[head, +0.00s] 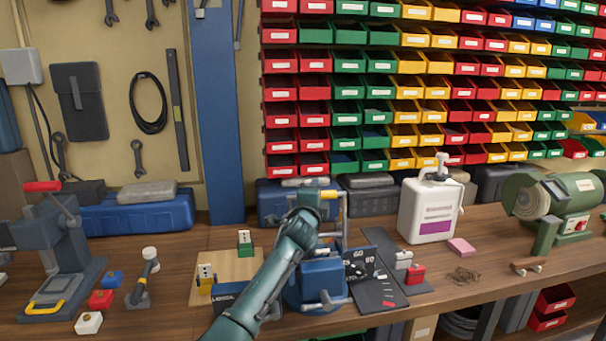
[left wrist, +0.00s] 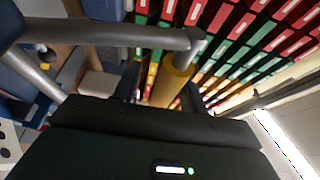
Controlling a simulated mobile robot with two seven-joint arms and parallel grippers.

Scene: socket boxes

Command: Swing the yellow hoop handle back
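The yellow hoop handle's grip (head: 330,194) sits at the top of a grey metal hoop that stands upright over a blue clamp-like fixture (head: 321,277) on the bench. In the left wrist view the yellow grip (left wrist: 172,82) is close in front of my gripper, with a grey bar at its upper end. My left arm reaches up from the bottom, and my left gripper (head: 312,205) is at the grip. Dark parts, probably my fingers, flank the grip in the wrist view. Whether they touch it is unclear. My right gripper is not in view.
A dark panel (head: 361,265) and small grey and red blocks stand right of the fixture. A wooden board (head: 228,265) with small socket blocks lies to its left. A white jug (head: 430,212) stands to the right. Blue and grey cases line the back, below coloured bins (head: 345,110).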

